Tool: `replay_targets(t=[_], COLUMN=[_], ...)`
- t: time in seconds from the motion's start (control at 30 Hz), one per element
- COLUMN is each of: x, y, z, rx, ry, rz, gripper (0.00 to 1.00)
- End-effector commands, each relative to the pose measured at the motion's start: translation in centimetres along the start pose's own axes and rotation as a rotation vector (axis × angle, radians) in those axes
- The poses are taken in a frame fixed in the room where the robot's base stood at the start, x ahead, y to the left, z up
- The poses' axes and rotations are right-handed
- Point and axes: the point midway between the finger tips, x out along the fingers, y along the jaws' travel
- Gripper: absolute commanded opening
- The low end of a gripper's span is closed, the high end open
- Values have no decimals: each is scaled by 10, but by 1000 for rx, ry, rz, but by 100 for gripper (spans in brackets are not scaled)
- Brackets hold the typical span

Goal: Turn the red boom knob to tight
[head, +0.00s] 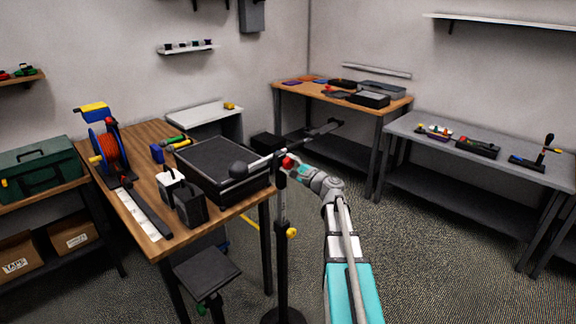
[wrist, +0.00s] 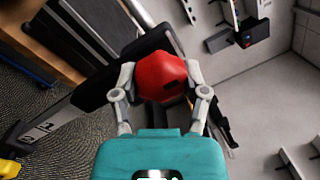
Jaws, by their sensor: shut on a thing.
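The red boom knob (head: 287,162) sits at the joint of a boom stand, where the boom (head: 310,133) crosses the upright post (head: 281,215). In the wrist view the knob (wrist: 161,77) is a large red faceted shape between my fingers. My gripper (wrist: 160,88) is shut on it, with one finger on each side. A small dark mark shows on the knob's face. In the head view my gripper (head: 293,165) reaches the knob from the right, and hides part of it. I cannot tell from the pictures how tight the knob is.
A wooden table (head: 150,243) with a black case (head: 222,165), a red cable reel (head: 108,150) and other gear stands left of the stand. A yellow knob (head: 291,232) sits lower on the post. A grey bench (head: 480,170) stands at right. Open carpet lies between.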

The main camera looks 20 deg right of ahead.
Motion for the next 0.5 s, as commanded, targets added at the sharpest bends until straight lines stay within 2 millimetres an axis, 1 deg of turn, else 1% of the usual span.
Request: replay_targets(t=[0.1,0.13,0.27,0.3,0.33,0.5], x=[-1,-1,-1,0,0,0], y=[0,0,0,0,0,0], z=[0,0,0,0,0,0], rx=[0,0,-1,-1,-1,-1], ry=[2,2,1,1,0,0], rz=[1,1,1,1,1,1], gripper=[10,60,84,92,93,93])
